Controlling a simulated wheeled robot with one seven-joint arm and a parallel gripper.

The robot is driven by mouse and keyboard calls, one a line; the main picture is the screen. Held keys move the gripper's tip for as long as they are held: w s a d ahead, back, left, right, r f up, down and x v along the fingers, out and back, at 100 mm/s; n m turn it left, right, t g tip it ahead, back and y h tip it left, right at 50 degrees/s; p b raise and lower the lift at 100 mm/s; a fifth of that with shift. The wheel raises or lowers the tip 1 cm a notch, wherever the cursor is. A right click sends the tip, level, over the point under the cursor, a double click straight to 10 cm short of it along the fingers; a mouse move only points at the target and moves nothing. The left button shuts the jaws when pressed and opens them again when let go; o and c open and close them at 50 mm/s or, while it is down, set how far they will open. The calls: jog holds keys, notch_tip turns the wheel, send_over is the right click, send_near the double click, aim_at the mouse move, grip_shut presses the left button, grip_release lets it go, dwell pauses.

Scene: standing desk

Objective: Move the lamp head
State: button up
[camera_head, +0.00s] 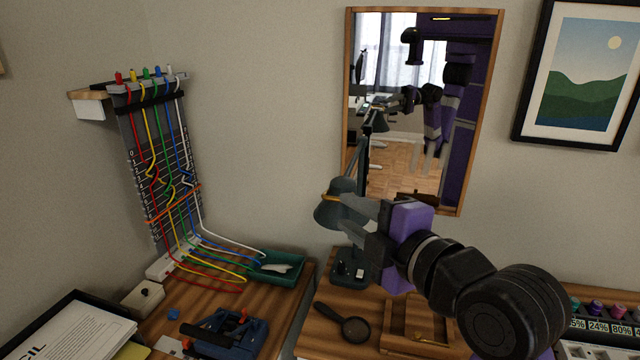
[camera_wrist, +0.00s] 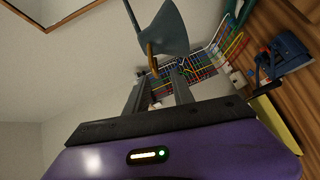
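The desk lamp has a dark grey-green cone head (camera_head: 330,212) with a gold part near its upper side. Its thin arm (camera_head: 352,162) rises in front of the mirror from a base (camera_head: 350,283) on the desk. My gripper (camera_head: 343,211) is at the head's right side, its two fingers apart. In the wrist view, the lamp head (camera_wrist: 167,32) lies just beyond the fingertips of my gripper (camera_wrist: 158,75), with the gold part (camera_wrist: 151,52) facing the gap. I cannot tell whether the fingers touch the head. My fingers hide part of the lamp.
A wood-framed mirror (camera_head: 346,100) hangs behind the lamp. A magnifying glass (camera_head: 343,324) and wooden tray (camera_head: 388,335) lie below my arm. Left are a green tray (camera_head: 290,280), a blue clamp-like tool (camera_head: 235,330) and a rack of coloured cables (camera_head: 145,155).

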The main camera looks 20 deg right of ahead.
aim_at(326, 192)
jog(key=shift+w+r, duration=0.25)
jog(key=shift+r, duration=0.15)
jog(key=shift+w, duration=0.35)
jog(key=p+x, duration=0.1)
jog(key=x, duration=0.6)
jog(key=shift+w+a, duration=0.1)
jog(key=shift+w, duration=0.1)
jog(key=shift+c, duration=0.4)
grip_shut()
